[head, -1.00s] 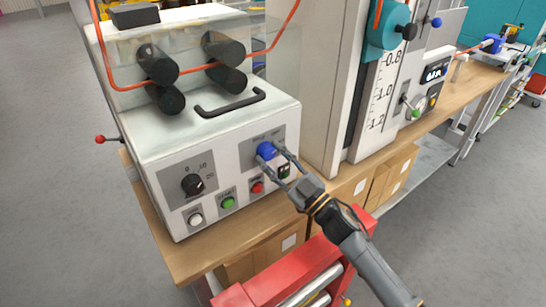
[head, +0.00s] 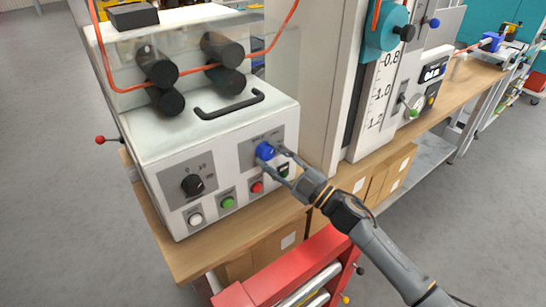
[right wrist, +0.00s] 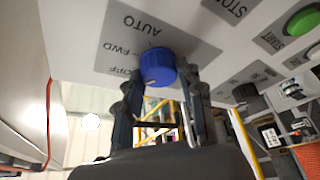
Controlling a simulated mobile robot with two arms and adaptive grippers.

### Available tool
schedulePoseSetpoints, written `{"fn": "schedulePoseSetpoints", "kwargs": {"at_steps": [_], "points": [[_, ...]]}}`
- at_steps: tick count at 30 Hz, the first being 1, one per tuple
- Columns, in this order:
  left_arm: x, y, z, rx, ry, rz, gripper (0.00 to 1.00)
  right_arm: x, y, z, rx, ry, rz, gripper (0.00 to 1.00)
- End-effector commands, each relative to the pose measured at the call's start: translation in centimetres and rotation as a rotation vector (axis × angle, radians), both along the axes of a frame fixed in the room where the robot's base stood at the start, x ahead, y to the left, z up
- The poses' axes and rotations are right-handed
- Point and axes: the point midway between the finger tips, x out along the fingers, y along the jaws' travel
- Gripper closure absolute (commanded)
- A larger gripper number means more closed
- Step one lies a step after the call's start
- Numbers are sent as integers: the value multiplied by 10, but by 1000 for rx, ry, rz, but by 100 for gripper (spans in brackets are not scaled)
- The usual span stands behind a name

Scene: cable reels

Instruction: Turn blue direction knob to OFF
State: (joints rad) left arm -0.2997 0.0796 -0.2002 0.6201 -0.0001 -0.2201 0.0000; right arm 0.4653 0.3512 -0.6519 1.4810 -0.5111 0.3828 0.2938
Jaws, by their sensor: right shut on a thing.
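The blue direction knob (head: 265,151) is on the front panel of the white machine (head: 235,135). It also shows in the right wrist view (right wrist: 157,67), beside the labels AUTO, FWD and OFF, which appear upside down there. Its pointer is too small to read with certainty. My right gripper (head: 276,161) comes from the lower right. Its two fingers, also seen in the right wrist view (right wrist: 160,85), are shut on the knob from opposite sides and hide part of its edge. My left gripper is not in view.
A black dial (head: 192,185) is left of the knob. Below are a white button (head: 196,218), a green button (head: 228,203) and a red button (head: 257,187). A black handle (head: 230,105) is above. A red cart (head: 290,270) stands in front of the bench.

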Motion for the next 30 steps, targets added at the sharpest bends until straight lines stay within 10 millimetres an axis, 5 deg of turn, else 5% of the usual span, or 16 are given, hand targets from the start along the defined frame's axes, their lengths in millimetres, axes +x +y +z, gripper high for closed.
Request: {"fn": "schedulePoseSetpoints", "kwargs": {"at_steps": [3,4,7,20,30], "points": [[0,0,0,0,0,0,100,0,0,-1,0,1,1,94],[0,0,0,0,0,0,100,0,0,-1,1,1,0,60],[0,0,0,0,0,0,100,0,0,-1,1,1,0,40],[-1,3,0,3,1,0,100,-5,-6,-3,1,2,0,39],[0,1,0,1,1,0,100,-45,-58,-22,-2,4,-1,39]]}}
